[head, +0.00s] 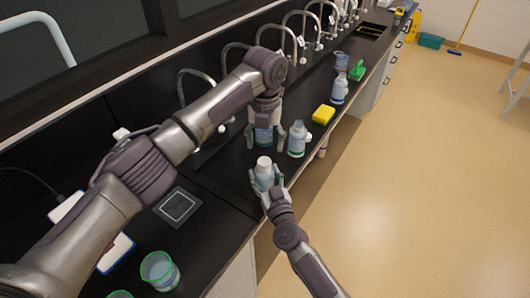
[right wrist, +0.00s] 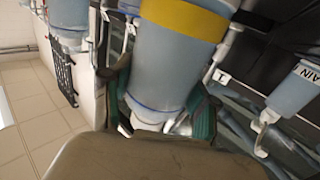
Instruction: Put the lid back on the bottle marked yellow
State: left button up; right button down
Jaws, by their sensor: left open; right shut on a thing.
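My right gripper (head: 266,179) is shut on a pale blue bottle (head: 264,170) with a white top, near the counter's front edge. In the right wrist view the held bottle (right wrist: 175,65) fills the middle and carries a yellow band (right wrist: 185,18). I cannot tell whether the white top is a lid or a bare neck. My left gripper (head: 265,140) is open, pointing down, with its fingers on either side of another bottle (head: 263,134) with a blue band. Its fingers hide that bottle's upper part. No loose lid can be made out.
Curved taps (head: 288,42) line the wall. Green-rimmed beakers (head: 160,271) stand at the near end.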

pick_arm(q)
notch_tip(320, 180, up, 7)
jog(key=shift+f, duration=0.2)
pick_arm(e)
jog(key=shift+c, duration=1.2)
grip_release()
jog(key=v, duration=1.2)
